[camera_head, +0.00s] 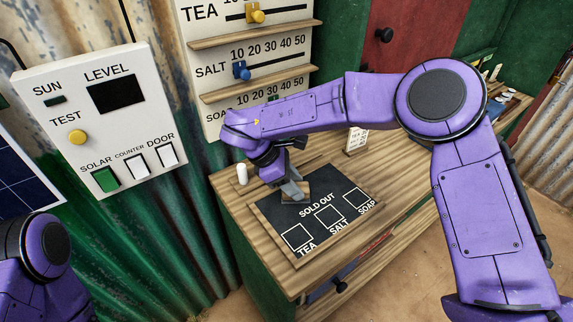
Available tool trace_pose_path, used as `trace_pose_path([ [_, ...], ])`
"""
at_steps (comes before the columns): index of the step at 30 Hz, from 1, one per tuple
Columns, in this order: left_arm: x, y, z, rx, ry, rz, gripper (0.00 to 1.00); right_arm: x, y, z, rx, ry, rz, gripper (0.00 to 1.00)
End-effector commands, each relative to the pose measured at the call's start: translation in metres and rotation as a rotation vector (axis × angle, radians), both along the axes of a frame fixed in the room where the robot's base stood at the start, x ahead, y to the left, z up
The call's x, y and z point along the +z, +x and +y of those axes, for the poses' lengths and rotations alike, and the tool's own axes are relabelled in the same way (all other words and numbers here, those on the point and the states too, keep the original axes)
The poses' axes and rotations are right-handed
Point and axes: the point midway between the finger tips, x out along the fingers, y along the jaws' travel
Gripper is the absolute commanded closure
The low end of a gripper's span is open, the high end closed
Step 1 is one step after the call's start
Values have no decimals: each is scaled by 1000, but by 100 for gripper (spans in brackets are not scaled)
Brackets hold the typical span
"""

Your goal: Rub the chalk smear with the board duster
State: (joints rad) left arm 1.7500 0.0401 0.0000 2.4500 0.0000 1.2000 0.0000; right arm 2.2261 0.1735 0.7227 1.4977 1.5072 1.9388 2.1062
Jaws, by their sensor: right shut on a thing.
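The black slate board (335,199) lies on the wooden counter. It has a wooden frame, the words SOLD OUT and boxes marked TEA, SALT and SOAP. My right gripper (291,190) points down at the board's far left part. It is shut on the board duster (298,192), a small brown block low at the slate. I cannot tell whether the duster touches the slate. I cannot make out the chalk smear; the gripper and duster cover part of the board. My left gripper is outside the view; only part of its arm shows at the lower left.
A small white cylinder (242,174) stands on the counter left of the board. A small white sign (357,139) stands behind it. A price panel (259,50) with sliders and a switch panel (101,118) are on the wall. Bare counter lies right of the board.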

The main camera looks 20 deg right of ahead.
Motion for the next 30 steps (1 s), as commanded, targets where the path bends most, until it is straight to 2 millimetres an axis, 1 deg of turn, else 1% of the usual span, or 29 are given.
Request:
trace_pose_path([
  [5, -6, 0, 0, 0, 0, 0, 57, -2, -2, 12, -9, 0, 0, 91],
  [6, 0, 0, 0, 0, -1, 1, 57, 5, -2, 12, -8, 1, -1, 91],
  [7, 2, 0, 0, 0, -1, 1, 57, 7, -2, 12, -8, 0, 1, 91],
  [9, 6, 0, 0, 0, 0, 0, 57, 27, -2, 13, -6, 2, -4, 91],
  [11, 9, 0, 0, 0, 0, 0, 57, 29, -2, 14, -3, 1, 0, 91],
  [27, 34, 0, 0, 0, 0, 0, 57, 77, -1, 15, 0, 1, 0, 91],
  [30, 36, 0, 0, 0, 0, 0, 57, 81, -1, 15, 1, 1, 0, 91],
])
